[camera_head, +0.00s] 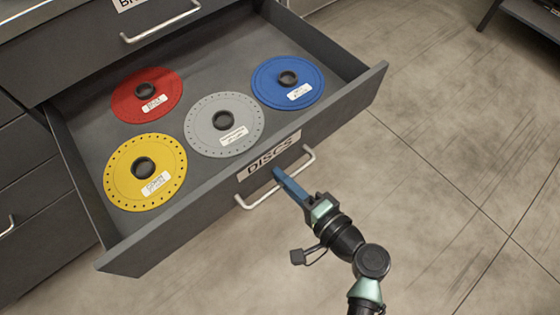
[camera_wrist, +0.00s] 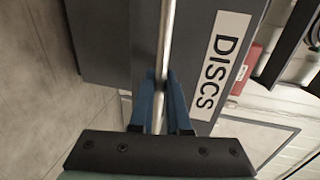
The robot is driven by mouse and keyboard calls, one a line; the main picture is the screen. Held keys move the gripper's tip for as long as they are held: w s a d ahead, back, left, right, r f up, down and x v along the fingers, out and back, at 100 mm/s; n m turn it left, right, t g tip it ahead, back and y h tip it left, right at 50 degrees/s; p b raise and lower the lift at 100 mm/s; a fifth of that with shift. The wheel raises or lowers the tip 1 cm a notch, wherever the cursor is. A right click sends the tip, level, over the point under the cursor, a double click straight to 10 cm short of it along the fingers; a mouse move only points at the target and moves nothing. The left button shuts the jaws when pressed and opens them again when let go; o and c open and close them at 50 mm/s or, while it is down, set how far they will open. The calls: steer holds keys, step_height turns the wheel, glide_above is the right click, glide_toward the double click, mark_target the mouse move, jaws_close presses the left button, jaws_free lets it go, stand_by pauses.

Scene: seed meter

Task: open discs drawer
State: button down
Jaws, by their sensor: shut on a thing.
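The discs drawer (camera_head: 175,240) is pulled well out of its cabinet, with a white label (camera_head: 270,155) reading DISCS on its front. The label (camera_wrist: 224,62) also shows in the wrist view. A silver bar handle (camera_head: 259,200) runs along the front below the label. My gripper (camera_head: 278,174) has blue fingers and is at the middle of the handle. In the wrist view my gripper (camera_wrist: 160,88) is shut on the handle bar (camera_wrist: 166,45), which passes between the fingers. Inside the drawer lie a red disc (camera_head: 128,105), a yellow disc (camera_head: 120,185), a grey disc (camera_head: 200,130) and a blue disc (camera_head: 290,75).
Another drawer (camera_head: 80,55) with its own handle (camera_head: 160,28) is shut above the discs drawer. More shut drawers (camera_head: 25,155) stand at the left. The tiled floor (camera_head: 450,130) is clear at the right. A dark piece of furniture (camera_head: 535,15) stands at the top right.

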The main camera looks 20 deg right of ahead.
steer(key=c, duration=1.2)
jaws_free()
steer(key=p+v, duration=0.2)
steer(key=v, duration=1.1)
steer(key=shift+f, duration=0.1)
